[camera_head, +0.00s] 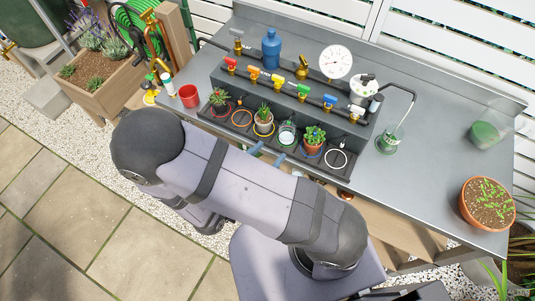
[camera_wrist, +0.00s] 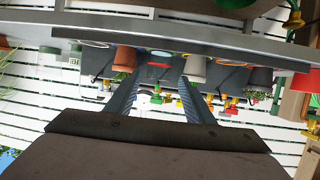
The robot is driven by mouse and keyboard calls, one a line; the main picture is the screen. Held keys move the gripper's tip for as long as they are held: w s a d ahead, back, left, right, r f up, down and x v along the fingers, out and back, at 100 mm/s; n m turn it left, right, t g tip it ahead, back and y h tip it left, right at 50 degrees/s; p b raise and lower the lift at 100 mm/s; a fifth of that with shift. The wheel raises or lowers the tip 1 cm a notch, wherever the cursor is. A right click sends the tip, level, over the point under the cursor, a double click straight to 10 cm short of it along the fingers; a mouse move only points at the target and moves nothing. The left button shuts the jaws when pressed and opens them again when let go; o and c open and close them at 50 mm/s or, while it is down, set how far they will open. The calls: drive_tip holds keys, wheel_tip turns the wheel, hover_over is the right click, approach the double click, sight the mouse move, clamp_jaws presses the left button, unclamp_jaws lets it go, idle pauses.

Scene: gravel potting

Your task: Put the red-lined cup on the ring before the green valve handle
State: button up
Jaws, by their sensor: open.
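A clear glass cup (camera_head: 287,134) stands upright in the front row of the dark rack, on the ring spot before the green valve handle (camera_head: 303,91). In the wrist view the fingers (camera_wrist: 160,88) lie to either side of the cup. My arm covers part of the bench front.
A beige pot (camera_head: 263,127) and a terracotta pot (camera_head: 313,147) with plants stand close on either side of the cup. The orange ring (camera_head: 242,118) and white ring (camera_head: 336,159) are empty.

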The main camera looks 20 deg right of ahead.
drive_tip(key=w+a+n+g+y, duration=0.4)
drive_tip(key=w+a+y, duration=0.2)
drive_tip(key=a+y, duration=0.5)
drive_tip(key=s+d+r+n+g, duration=0.5)
drive_tip(key=s+d+r+n, duration=0.1)
drive_tip(key=s+d, duration=0.6)
drive_tip(key=shift+s+d+r, duration=0.15)
drive_tip(key=shift+d+r, duration=0.35)
drive_tip(key=shift+d, duration=0.15)
drive_tip(key=shift+f, duration=0.1)
wheel_tip(320, 180, down, 28)
drive_tip(key=b, duration=2.8)
drive_tip(key=shift+f, duration=0.15)
